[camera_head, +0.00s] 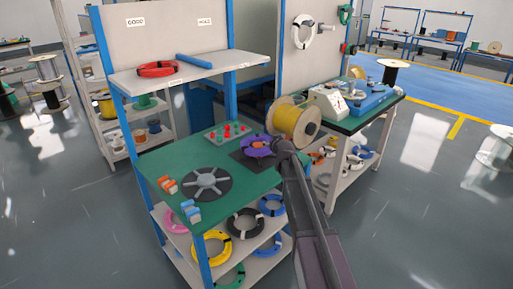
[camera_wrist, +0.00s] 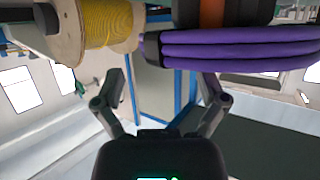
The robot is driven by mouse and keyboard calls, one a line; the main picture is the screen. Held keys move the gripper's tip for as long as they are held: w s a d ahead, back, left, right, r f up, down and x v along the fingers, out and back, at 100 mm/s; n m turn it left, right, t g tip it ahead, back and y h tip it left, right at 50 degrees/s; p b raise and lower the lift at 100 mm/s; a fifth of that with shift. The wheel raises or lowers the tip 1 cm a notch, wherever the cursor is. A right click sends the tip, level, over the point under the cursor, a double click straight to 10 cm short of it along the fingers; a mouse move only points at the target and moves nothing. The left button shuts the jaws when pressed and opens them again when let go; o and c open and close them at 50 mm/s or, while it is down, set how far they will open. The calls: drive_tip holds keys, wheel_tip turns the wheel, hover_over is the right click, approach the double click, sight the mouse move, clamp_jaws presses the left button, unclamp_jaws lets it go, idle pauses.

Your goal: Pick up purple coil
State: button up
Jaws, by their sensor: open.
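The purple coil (camera_head: 256,147) lies on a dark square mat (camera_head: 246,160) on the green-topped workbench (camera_head: 150,156), with an orange piece at its centre. My gripper (camera_head: 279,146) is at the coil's right side in the head view. In the wrist view the coil (camera_wrist: 240,48) fills the upper right, with black bands around it. My open gripper (camera_wrist: 162,88) shows there with its two fingers spread and nothing between them. The right finger's tip is close to the coil's lower edge. I cannot tell whether it touches.
A yellow cable spool (camera_head: 295,120) stands close behind my gripper and also shows in the wrist view (camera_wrist: 105,22). A board with red pieces (camera_head: 228,132) lies behind the coil. A dark spoked disc (camera_head: 206,184) and clamps lie on the front left of the bench. A shelf (camera_head: 190,72) overhangs the back.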

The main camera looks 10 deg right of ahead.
drive_tip(key=x, duration=0.3)
drive_tip(key=shift+w+d+b, duration=0.1)
drive_tip(key=shift+b, duration=0.3)
clamp_jaws()
idle(0.3)
